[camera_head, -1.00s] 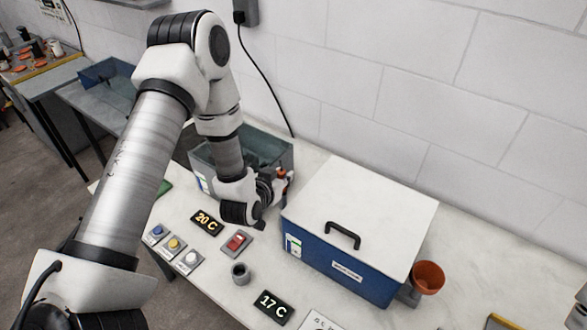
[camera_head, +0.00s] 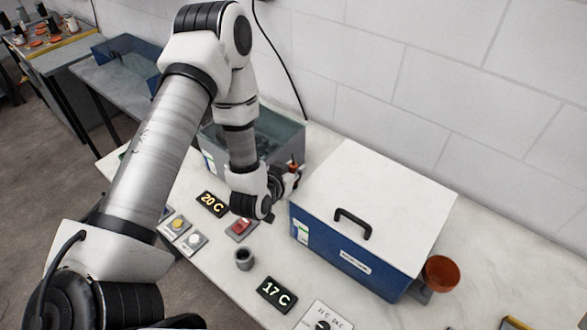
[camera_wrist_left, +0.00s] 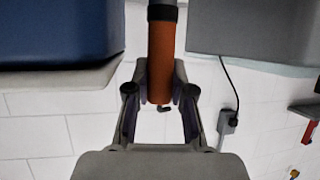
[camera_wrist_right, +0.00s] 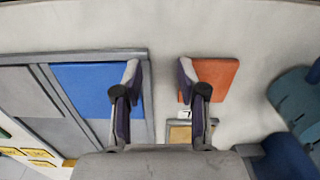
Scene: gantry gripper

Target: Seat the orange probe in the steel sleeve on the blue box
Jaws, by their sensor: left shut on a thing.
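The orange probe (camera_head: 294,164) is held by my left gripper (camera_head: 290,178), between the grey open tank and the blue box. In the left wrist view the orange probe (camera_wrist_left: 161,62) stands lengthwise between the two fingers of the left gripper (camera_wrist_left: 160,78), with a grey shaft at its upper end. The blue box (camera_head: 333,258) has a white lid with a black handle, and stands just right of the gripper. I cannot make out a steel sleeve on it. My right gripper (camera_wrist_right: 158,75) shows only in its wrist view, open and empty.
The grey tank (camera_head: 286,137) stands behind the left gripper. A grey round holder (camera_head: 244,260), a red switch (camera_head: 241,228), a 20 C display (camera_head: 212,203) and a 17 C display (camera_head: 276,294) lie in front. An orange cup (camera_head: 441,273) stands right of the box.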

